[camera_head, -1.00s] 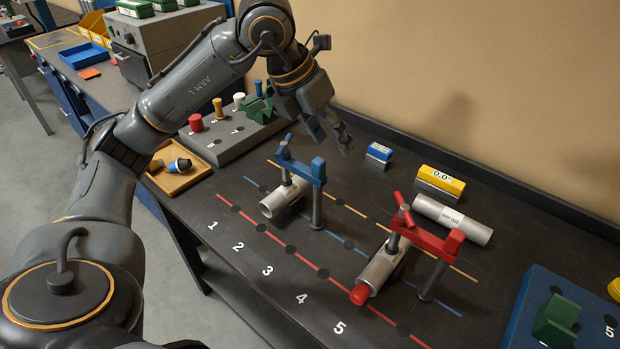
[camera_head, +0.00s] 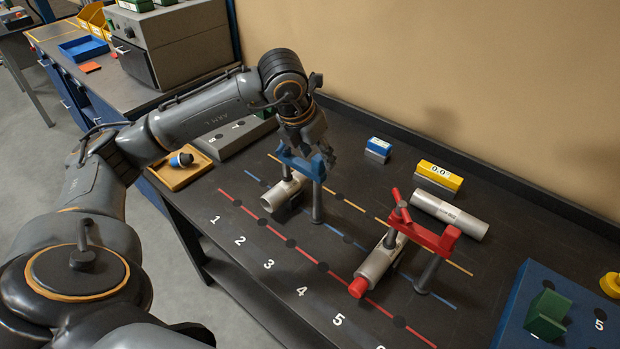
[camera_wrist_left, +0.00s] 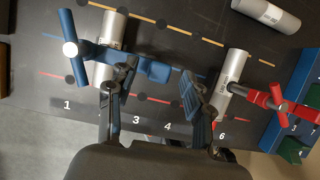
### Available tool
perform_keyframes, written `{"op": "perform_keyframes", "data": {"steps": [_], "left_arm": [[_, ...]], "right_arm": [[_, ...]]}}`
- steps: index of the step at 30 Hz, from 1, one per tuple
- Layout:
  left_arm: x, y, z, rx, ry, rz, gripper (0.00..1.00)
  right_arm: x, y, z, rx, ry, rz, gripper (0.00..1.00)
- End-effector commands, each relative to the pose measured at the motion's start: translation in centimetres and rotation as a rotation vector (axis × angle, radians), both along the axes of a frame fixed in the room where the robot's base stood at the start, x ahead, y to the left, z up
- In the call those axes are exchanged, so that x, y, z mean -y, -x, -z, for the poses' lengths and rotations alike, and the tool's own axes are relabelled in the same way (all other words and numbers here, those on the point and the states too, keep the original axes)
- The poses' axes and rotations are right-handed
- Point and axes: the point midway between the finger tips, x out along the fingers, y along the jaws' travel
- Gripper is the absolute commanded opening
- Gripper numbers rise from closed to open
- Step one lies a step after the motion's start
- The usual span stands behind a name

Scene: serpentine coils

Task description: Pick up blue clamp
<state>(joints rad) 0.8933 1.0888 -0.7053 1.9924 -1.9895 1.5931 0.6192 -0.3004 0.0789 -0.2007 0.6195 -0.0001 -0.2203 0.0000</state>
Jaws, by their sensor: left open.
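The blue clamp (camera_head: 300,163) stands upright on the dark bench over a silver tube (camera_head: 281,192), near the row of numbers 2 and 3. My left gripper (camera_head: 318,158) is right above and behind the clamp's blue bar. In the left wrist view the gripper (camera_wrist_left: 155,95) is open, with the right end of the clamp's blue bar (camera_wrist_left: 148,67) near and between its spread fingers. I cannot tell whether the fingers touch it. The clamp's handle (camera_wrist_left: 67,35) shows at the left of that view. My right gripper is not in view.
A red clamp (camera_head: 428,236) holds another tube (camera_head: 377,262) to the right. A loose tube (camera_head: 449,216), a yellow block (camera_head: 440,175) and a small blue block (camera_head: 378,147) lie behind. A tray (camera_head: 181,172) and a grey pegboard (camera_head: 222,142) are at the left.

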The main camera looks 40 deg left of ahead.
Motion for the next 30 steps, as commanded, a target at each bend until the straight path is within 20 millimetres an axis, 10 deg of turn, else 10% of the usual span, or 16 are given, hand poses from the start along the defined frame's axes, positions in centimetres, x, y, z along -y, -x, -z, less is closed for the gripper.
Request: {"op": "perform_keyframes", "data": {"steps": [13, 21, 30], "left_arm": [[0.0, -0.9, 2.3, 0.0, 0.0, 0.0, 0.51], [0.1, -0.9, 2.3, 0.0, 0.0, 0.0, 0.0], [0.0, -1.0, 2.1, 0.005, 0.0, 0.0, 0.0]], "right_arm": [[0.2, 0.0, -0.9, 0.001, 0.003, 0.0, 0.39], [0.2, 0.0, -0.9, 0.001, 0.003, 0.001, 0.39], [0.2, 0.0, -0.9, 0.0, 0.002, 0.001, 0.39]]}}
